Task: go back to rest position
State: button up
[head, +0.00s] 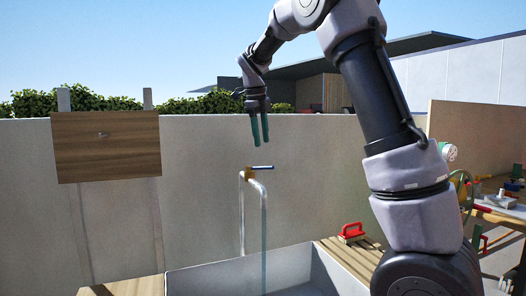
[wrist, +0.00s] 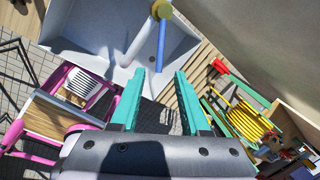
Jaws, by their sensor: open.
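My gripper (head: 259,128) is raised in front of the wall in the head view, with its two teal fingers pointing down. In the wrist view the fingers (wrist: 158,98) are apart with nothing between them. My gripper is above the tap (head: 250,172), which has a brass body and a blue handle, and does not touch it. The tap also shows at the top of the wrist view (wrist: 163,10). I see no potato in either view.
A grey basin (head: 215,283) stands below the tap. A red-handled brush (head: 352,232) lies on wooden slats (head: 345,252) to its right. A yellow coiled hose (wrist: 245,122) and a pink-framed piece (wrist: 75,80) flank my gripper in the wrist view. A wooden board (head: 107,150) hangs at left.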

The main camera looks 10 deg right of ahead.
jog(key=shift+a+r, duration=0.1)
jog(key=shift+r, duration=0.45)
jog(key=s+d+r+n+t+y, duration=0.1)
jog(key=s+d+n+y, duration=0.1)
jog(key=s+d+n, duration=0.3)
jog(key=s+d+r+n+t+y, duration=0.1)
jog(key=s+d+r+n, duration=0.15)
jog(key=s+n, duration=0.4)
jog(key=s+d+f+n+t, duration=0.1)
jog(key=s+f+n, duration=0.1)
jog(key=s+n, duration=0.4)
jog(key=s+d+f+n+t, duration=0.1)
jog(key=s+f+n+t, duration=0.1)
jog(key=s+n, duration=0.4)
jog(key=s+f, duration=0.1)
jog(key=s, duration=0.4)
jog(key=shift+s+d+f+t+y, duration=0.15)
jog(key=shift+s+d+t+y, duration=0.15)
jog(key=shift+s, duration=0.1)
